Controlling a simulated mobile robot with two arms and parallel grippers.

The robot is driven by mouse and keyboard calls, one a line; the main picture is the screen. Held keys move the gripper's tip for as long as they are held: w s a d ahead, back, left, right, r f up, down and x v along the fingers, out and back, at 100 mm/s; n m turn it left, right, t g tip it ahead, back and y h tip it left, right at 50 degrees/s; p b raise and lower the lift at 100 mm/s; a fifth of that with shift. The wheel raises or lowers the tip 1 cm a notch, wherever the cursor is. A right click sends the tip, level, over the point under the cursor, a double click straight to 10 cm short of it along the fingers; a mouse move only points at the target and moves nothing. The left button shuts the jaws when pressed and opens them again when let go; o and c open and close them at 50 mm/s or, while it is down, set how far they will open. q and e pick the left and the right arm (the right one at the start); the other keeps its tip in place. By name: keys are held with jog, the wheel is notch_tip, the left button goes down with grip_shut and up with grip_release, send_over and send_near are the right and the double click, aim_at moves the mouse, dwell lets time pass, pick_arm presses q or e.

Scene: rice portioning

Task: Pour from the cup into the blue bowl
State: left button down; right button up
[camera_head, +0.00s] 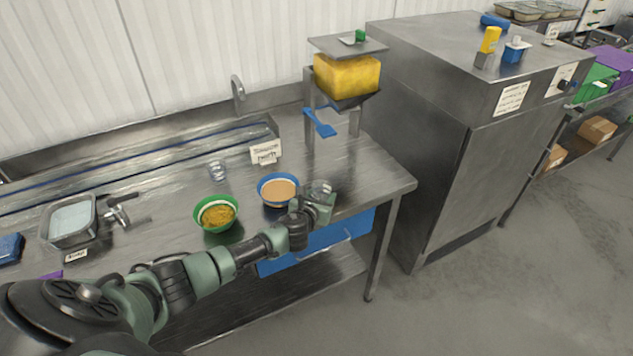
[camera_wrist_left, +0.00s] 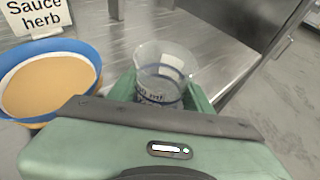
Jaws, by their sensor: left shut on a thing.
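The blue bowl (camera_head: 263,186) stands on the steel table and holds a light brown content. It also shows at the left of the left wrist view (camera_wrist_left: 92,62). My left gripper (camera_head: 318,200) is shut on a clear cup (camera_head: 321,187), just right of the blue bowl. In the left wrist view the cup (camera_wrist_left: 165,62) stands roughly upright between the green fingers, with dark markings on its side. I see no clear contents in it. The cup is apart from the bowl. My right gripper is not in view.
A green bowl (camera_head: 203,222) with yellow-brown food stands left of the blue bowl. Another clear cup (camera_head: 217,170) and a sign (camera_head: 265,152) stand behind. A dispenser with a yellow hopper (camera_head: 346,76) stands at the back right. The table's right edge is close to my gripper.

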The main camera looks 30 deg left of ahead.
pick_arm(q)
jog(key=shift+s+d+r+p, duration=0.3)
jog(key=shift+s+d+p, duration=0.1)
jog(key=shift+s, duration=0.25)
jog(key=shift+s+d+r+p, duration=0.25)
jog(key=shift+s+p, duration=0.15)
jog(key=shift+s, duration=0.2)
jog(key=s+d+r+p, duration=0.1)
jog(key=s+d+p, duration=0.1)
jog(key=s, duration=0.5)
jog(key=shift+d+r, duration=0.35)
jog(key=shift+d, duration=0.4)
jog(key=shift+d, duration=0.1)
